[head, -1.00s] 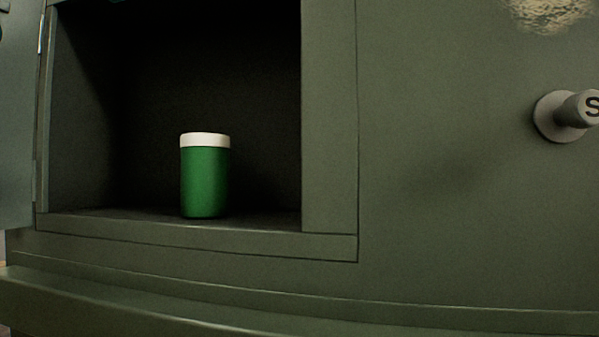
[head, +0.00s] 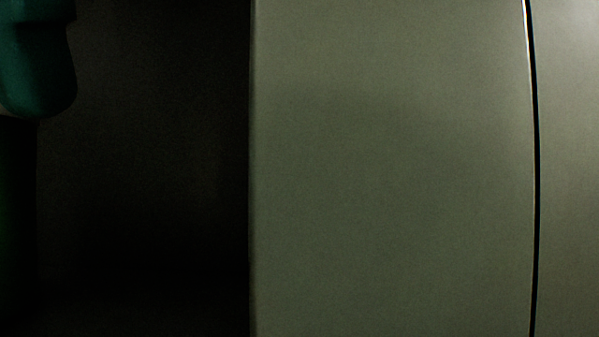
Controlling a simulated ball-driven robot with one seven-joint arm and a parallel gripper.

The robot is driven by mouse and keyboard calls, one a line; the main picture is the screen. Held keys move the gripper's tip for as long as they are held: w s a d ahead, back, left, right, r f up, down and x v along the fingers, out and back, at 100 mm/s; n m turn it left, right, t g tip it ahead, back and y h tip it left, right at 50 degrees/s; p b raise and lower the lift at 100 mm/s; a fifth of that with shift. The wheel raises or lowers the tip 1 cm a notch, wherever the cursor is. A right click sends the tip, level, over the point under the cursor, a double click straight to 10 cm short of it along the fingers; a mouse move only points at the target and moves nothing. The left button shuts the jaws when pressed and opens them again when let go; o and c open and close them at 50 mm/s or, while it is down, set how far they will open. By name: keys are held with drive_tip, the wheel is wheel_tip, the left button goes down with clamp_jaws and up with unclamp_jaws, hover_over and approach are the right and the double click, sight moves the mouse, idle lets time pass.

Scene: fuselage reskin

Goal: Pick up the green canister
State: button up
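The green canister (head: 16,220) shows only as a dark green strip at the left edge of the head view, in deep shadow. A thin pale sliver of its white lid shows at its top. A teal rounded part, which looks like part of my gripper (head: 38,60), is at the top left, directly over the lid area and hiding most of it. Its fingers are cut off by the frame, so I cannot tell whether they are open or shut, or whether they touch the canister.
The dark inside of the compartment (head: 150,190) lies right of the canister. A grey-green frame panel (head: 390,180) fills the middle, close to the camera. A dark vertical seam (head: 534,180) separates it from another panel (head: 572,180) at the right edge.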

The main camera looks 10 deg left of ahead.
drive_tip(key=shift+p+x, duration=0.65)
drive_tip(key=shift+x, duration=2.25)
drive_tip(key=shift+w+r, duration=0.1)
drive_tip(key=c, duration=1.1)
drive_tip(key=shift+r, duration=0.15)
